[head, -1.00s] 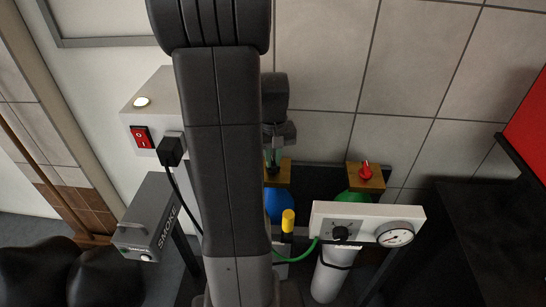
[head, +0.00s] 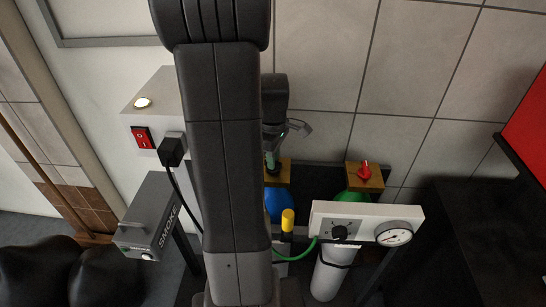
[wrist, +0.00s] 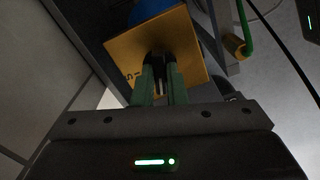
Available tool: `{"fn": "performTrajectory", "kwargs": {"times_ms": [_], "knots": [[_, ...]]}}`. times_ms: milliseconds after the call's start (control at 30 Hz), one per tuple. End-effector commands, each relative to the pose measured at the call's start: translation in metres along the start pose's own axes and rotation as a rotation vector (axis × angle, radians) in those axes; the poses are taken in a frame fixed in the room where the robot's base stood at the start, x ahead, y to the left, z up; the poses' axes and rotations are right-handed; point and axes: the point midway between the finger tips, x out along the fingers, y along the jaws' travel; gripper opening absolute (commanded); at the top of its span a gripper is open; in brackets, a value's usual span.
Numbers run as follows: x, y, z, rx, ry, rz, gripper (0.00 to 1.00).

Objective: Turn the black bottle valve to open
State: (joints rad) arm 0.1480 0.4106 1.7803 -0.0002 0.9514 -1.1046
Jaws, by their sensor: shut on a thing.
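The black bottle valve (wrist: 158,60) sits on a square yellow plate above the blue bottle. In the wrist view my gripper (wrist: 161,78) has its green fingers on either side of the black valve handle and is shut on it. In the head view the gripper (head: 272,160) points down onto the yellow plate (head: 284,172) over the blue bottle (head: 280,204). My fingers and arm hide most of the valve there, so its exact angle cannot be told.
A red valve (head: 364,170) on a similar plate tops the green bottle (head: 355,197) to the right. In front stand a white panel with a black dial (head: 340,231) and gauge (head: 394,234). The smoke box (head: 152,222) and red switch (head: 142,137) are at left.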

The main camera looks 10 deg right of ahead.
Motion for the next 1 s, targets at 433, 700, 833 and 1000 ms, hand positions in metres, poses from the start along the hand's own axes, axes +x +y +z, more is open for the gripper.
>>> {"fn": "performTrajectory", "kwargs": {"times_ms": [433,700,833,1000], "knots": [[-0.0006,0.0005,-0.0005,-0.282,0.001,0.002,0.0],[-0.0006,0.0006,-0.0005,-0.343,0.001,0.003,0.0],[-0.0006,0.0006,-0.0006,-0.351,0.001,0.003,0.0],[-0.0006,0.0006,-0.0006,-0.352,0.001,0.003,0.0]]}}
